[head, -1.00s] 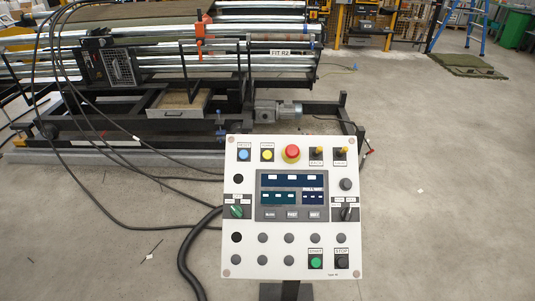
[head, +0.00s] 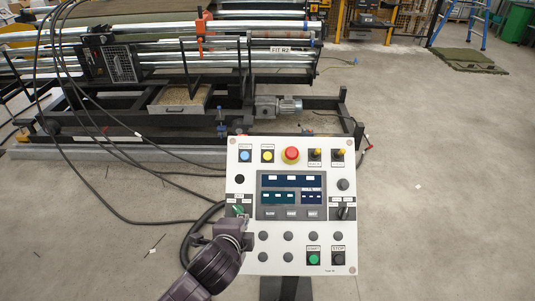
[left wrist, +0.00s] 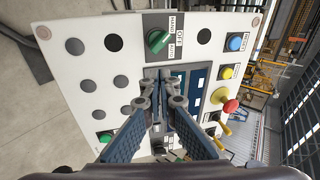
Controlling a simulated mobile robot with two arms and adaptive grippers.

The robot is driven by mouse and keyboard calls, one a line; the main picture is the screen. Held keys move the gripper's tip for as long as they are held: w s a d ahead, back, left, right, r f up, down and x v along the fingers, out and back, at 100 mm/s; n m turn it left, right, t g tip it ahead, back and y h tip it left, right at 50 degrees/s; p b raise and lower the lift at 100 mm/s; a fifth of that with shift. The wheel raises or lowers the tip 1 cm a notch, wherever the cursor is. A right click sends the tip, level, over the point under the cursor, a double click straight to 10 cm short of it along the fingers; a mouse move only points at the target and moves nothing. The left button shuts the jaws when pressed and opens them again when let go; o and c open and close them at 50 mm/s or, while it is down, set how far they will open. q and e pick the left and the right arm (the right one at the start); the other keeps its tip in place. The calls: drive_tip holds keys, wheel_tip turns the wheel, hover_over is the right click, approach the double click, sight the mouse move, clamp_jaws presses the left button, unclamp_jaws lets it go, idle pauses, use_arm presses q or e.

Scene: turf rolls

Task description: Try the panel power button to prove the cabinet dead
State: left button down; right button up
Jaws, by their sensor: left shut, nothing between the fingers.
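The white control panel (head: 300,265) stands on a dark post in the lower middle. Its yellow button (head: 267,156), with a label seemingly reading POWER, is in the top row between a blue button (head: 245,156) and a red mushroom button (head: 291,155). The yellow button also shows in the left wrist view (left wrist: 226,73). The display (head: 291,181) looks dark blue. My left gripper (left wrist: 166,88) is shut and empty, in front of the panel face. In the head view it covers the panel's lower left, below the green selector (head: 238,210). Contact cannot be told. My right gripper is out of view.
A green START button (head: 313,258) and a dark STOP button (head: 338,258) sit at the panel's lower right. Black cables (head: 128,222) run from the machine (head: 190,135) behind. Grey floor (head: 440,210) to the right is mostly clear.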

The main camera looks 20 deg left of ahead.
sight(268, 156)
use_arm(q)
drive_tip(key=w+d+r+m+t, duration=0.2)
drive_tip(key=w+r+m+t, duration=0.4)
drive_tip(key=w+r+m, duration=0.7)
drive_tip(key=shift+w+r+m+h, duration=0.4)
drive_tip(key=shift+w+r, duration=0.05)
drive_tip(key=shift+w, duration=0.05)
drive_tip(key=w+f+b, duration=0.1)
drive_tip(key=b, duration=0.1)
drive_tip(key=w+f+b, duration=0.1)
drive_tip(key=f+b, duration=0.1)
drive_tip(key=w+a+f+b, duration=0.1)
drive_tip(key=w+f+b, duration=0.1)
drive_tip(key=b, duration=0.1)
drive_tip(key=shift+f, duration=0.25)
drive_tip(key=shift+w+a+f+b, duration=0.25)
drive_tip(key=shift+w+f+b, duration=0.1)
drive_tip(key=shift+w+f, duration=0.4)
drive_tip(key=shift+r, duration=0.1)
drive_tip(key=shift+w+a+f, duration=0.1)
drive_tip(key=shift+w+f, duration=0.15)
drive_tip(key=shift+f, duration=0.1)
